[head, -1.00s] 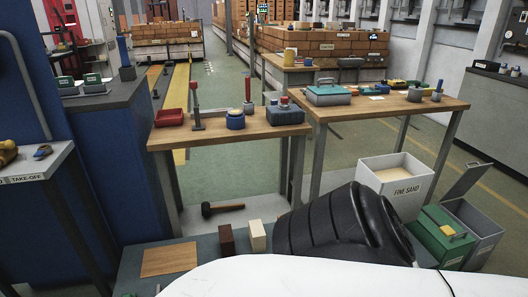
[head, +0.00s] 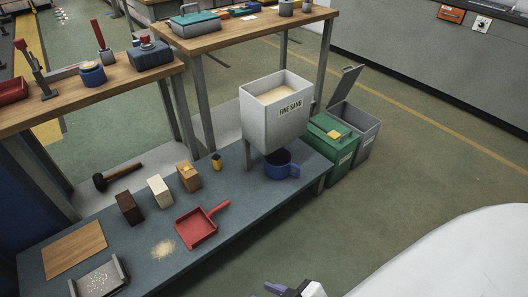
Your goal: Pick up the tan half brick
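The tan half brick (head: 187,180) stands upright on the grey low bench in the head view, with a small yellow patch on its top. It is the rightmost of three blocks in a row, with a cream block (head: 160,191) and a dark brown block (head: 129,208) to its left. Nothing is touching it. A small purple, black and white part (head: 293,289) at the bottom edge looks like the end of my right gripper, mostly cut off and well apart from the brick. Whether it is open or shut does not show. My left gripper is out of view.
On the bench (head: 215,250) are a red dustpan (head: 200,226), a small yellow item (head: 216,162), a wooden board (head: 75,249), a metal tray (head: 98,279) and a blue mug (head: 279,164). A fine sand bin (head: 274,110) stands over the mug. A mallet (head: 117,177) lies behind the blocks.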

